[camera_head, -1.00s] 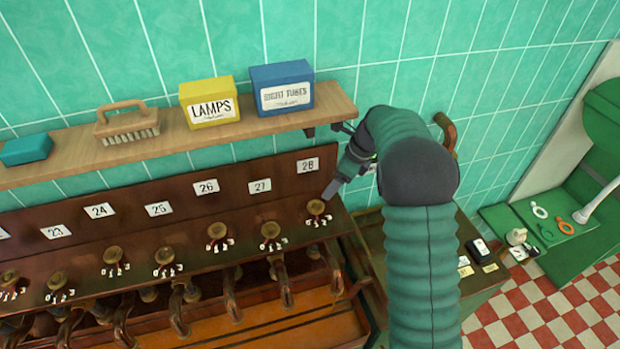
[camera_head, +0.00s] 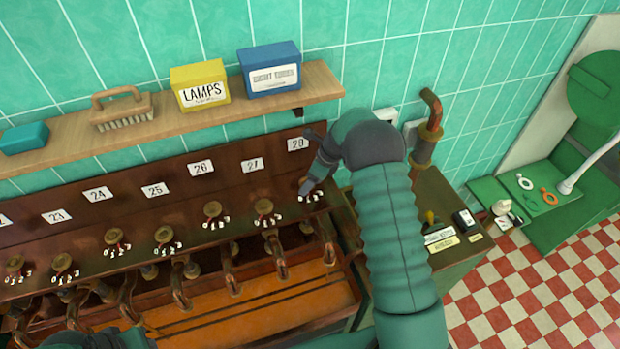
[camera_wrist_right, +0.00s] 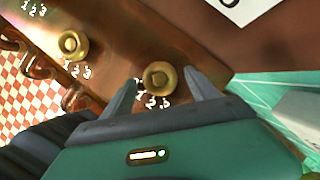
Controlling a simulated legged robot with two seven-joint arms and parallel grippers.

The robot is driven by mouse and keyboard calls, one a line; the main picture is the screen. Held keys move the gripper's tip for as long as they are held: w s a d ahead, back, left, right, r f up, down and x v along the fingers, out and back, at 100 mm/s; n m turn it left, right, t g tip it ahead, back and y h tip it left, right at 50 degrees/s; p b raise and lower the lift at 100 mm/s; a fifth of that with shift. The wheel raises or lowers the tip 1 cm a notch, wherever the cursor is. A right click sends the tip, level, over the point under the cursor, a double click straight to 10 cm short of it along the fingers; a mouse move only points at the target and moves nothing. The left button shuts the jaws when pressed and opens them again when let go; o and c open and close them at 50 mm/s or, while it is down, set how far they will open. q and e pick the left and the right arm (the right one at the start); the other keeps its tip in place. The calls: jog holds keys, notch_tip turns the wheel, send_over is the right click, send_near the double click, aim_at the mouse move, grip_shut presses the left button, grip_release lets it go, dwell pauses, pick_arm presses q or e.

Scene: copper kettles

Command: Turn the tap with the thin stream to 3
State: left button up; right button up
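A row of brass tap knobs, each with marks 1 2 3, runs along the dark wooden bench (camera_head: 130,262) under number plates. My right gripper (camera_head: 304,188) is at the rightmost tap, below the plate that seems to read 28 (camera_head: 298,144); it hides most of that knob in the head view. In the right wrist view the open right gripper (camera_wrist_right: 161,82) has a finger on each side of the round brass knob (camera_wrist_right: 159,75), with its marks partly covered. Contact cannot be told. Another knob (camera_wrist_right: 73,45) stands beside it. I cannot make out a thin stream. My left gripper is out of view.
A shelf (camera_head: 222,117) above holds a yellow LAMPS box (camera_head: 200,84), a blue box (camera_head: 270,72), a brush (camera_head: 122,110) and a teal block (camera_head: 24,138). A copper pipe (camera_head: 428,130) rises right of my right arm. Bent spouts hang below the knobs.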

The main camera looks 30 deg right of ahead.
jog(key=shift+w+a, duration=0.1)
jog(key=c, duration=1.3)
jog(key=shift+o, duration=0.2)
jog(key=shift+f+n, duration=0.15)
jog(key=shift+n, duration=0.25)
jog(key=n, duration=0.1)
jog(key=n+g+b, duration=0.1)
jog(key=n+y, duration=0.1)
jog(key=shift+w+d+n+b, duration=0.1)
jog(key=shift+d+n+b, duration=0.15)
jog(key=shift+n+b, duration=0.15)
jog(key=n+g+b, duration=0.1)
jog(key=n, duration=0.2)
jog(key=shift+w+g, duration=0.1)
jog(key=shift+g, duration=0.2)
jog(key=shift+w+n+g+y, duration=0.1)
jog(key=shift+n+g+y, duration=0.3)
jog(key=shift+n, duration=0.9)
jog(key=shift+r, duration=0.2)
